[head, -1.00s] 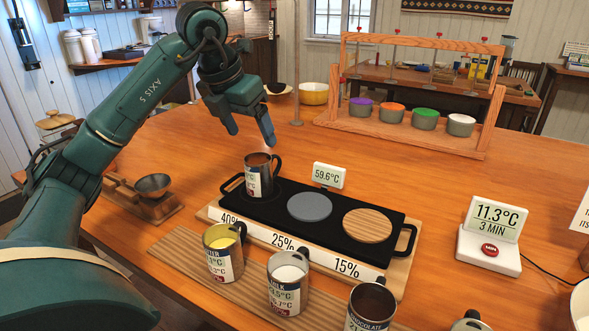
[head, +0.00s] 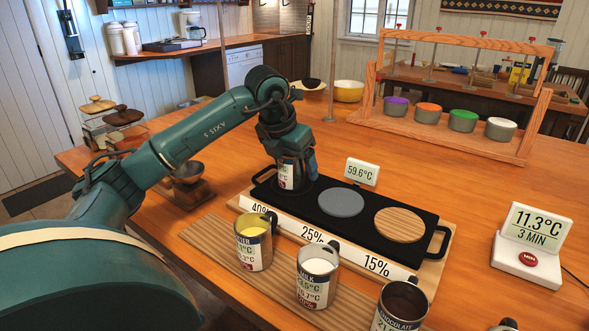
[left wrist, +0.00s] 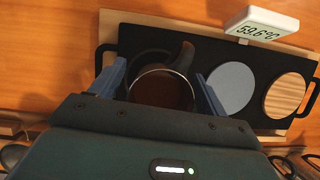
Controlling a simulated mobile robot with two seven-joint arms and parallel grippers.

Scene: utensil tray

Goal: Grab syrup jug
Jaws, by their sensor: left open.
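The syrup jug (head: 287,178) is a steel jug with a white label, standing on the left spot of the black warming tray (head: 389,236). In the left wrist view the jug (left wrist: 163,90) shows from above with dark brown contents and a dark handle at its upper right. My left gripper (head: 296,174) is open and lowered over the jug, hiding its top in the head view. In the left wrist view its two blue fingers (left wrist: 160,92) stand on either side of the jug, with the right finger close to the rim. My right gripper is in neither view.
A jug of yellow contents (head: 253,244), a milk jug (head: 316,278) and a chocolate jug (head: 402,309) stand in front of the tray. A 59.6°C display (head: 362,172) stands behind it. A wooden rack with coloured pots (head: 427,113) is at the back right.

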